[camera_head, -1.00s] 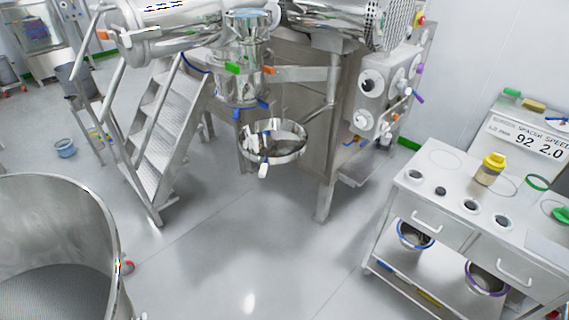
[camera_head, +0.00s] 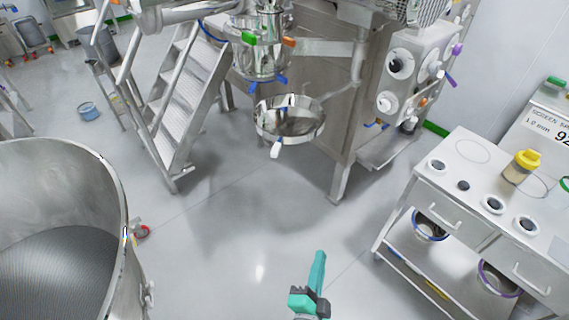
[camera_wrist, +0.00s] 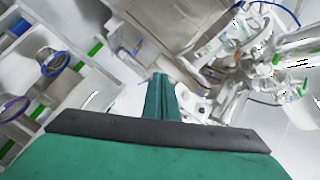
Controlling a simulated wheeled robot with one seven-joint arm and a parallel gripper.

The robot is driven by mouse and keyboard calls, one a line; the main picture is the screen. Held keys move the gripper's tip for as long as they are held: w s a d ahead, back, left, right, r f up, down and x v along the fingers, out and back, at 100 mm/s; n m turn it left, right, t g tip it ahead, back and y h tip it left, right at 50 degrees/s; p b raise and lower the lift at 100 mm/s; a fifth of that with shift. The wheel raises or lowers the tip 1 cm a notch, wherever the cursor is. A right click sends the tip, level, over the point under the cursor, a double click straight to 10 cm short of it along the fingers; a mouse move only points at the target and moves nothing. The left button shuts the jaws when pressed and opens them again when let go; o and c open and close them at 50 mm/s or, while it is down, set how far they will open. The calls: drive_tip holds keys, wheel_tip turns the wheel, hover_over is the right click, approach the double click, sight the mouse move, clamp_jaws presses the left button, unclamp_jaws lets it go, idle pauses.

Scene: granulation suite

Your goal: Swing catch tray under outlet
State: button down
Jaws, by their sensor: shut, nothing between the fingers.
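The catch tray (camera_head: 290,133) is a round, shiny steel pan with a white-tipped handle (camera_head: 276,150) pointing toward me. In the head view it hangs on the machine's front, below and slightly right of the outlet (camera_head: 262,62), a steel cylinder with blue clips at its lower rim and green and orange tabs above. My gripper (camera_head: 319,258), teal, is at the bottom middle of the head view, well short of the tray and touching nothing. Its fingers (camera_wrist: 161,82) are together and empty in the wrist view. The tray cannot be made out clearly in the wrist view.
A steel stair (camera_head: 184,105) stands left of the machine. A large steel bin (camera_head: 116,190) fills the lower left. A bench (camera_head: 452,185) with a yellow-capped jar (camera_head: 519,167) stands at the right. The floor (camera_head: 235,235) between them is clear.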

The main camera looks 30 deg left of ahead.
drive_tip(key=w+a+r+m+y, duration=0.1)
drive_tip(key=w+a+r+y, duration=0.1)
drive_tip(key=w+a+r, duration=0.3)
drive_tip(key=w+a+r+m+y, duration=0.2)
drive_tip(key=w+a+r, duration=0.3)
drive_tip(key=w+a, duration=0.7)
drive_tip(key=shift+w+a+g+y, duration=0.3)
drive_tip(key=shift+a+g, duration=0.1)
drive_tip(key=shift+a, duration=2.05)
drive_tip(key=shift+s, duration=0.1)
